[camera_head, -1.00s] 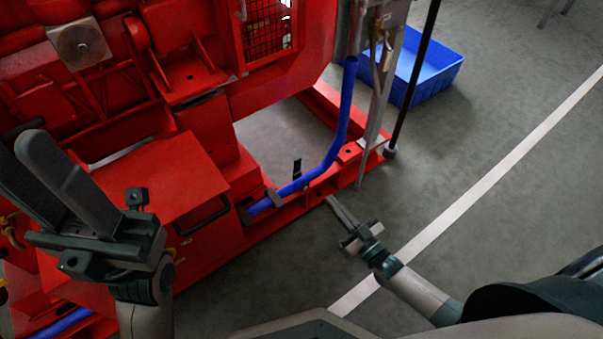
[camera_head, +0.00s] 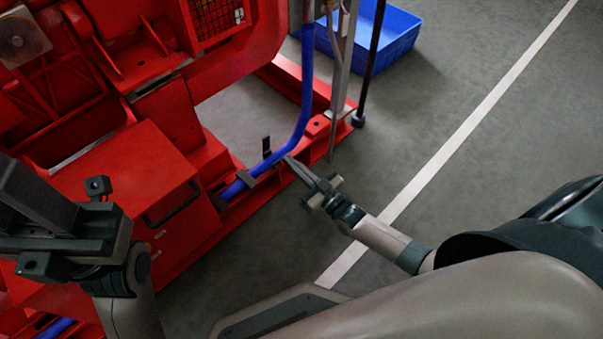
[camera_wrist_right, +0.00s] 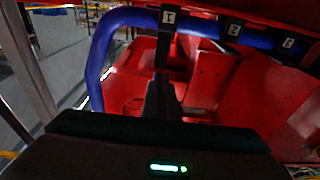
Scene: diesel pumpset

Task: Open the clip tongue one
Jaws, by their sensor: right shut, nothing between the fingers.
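The blue hose (camera_head: 303,105) drops and bends along the red base rail. Clip one's black tongue (camera_head: 266,146) stands upright beside the hose near the bend. In the right wrist view, clip one (camera_wrist_right: 168,17) carries a "1" label, and a dark strip runs from it toward my fingers. My right gripper (camera_head: 288,159) is shut and empty, its tips close to the hose just right of the tongue; contact cannot be told. In the wrist view its dark fingers (camera_wrist_right: 163,85) overlap the strip. My left gripper (camera_head: 35,195) is at the left edge, partly cut off, away from the clips.
Two more black clips, a middle one (camera_head: 247,179) and a far one (camera_head: 216,198), cross the hose to the left. A grey post (camera_head: 341,75) and a black rod (camera_head: 371,60) stand right of the bend. A blue crate (camera_head: 395,45) lies behind. The floor at right is clear.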

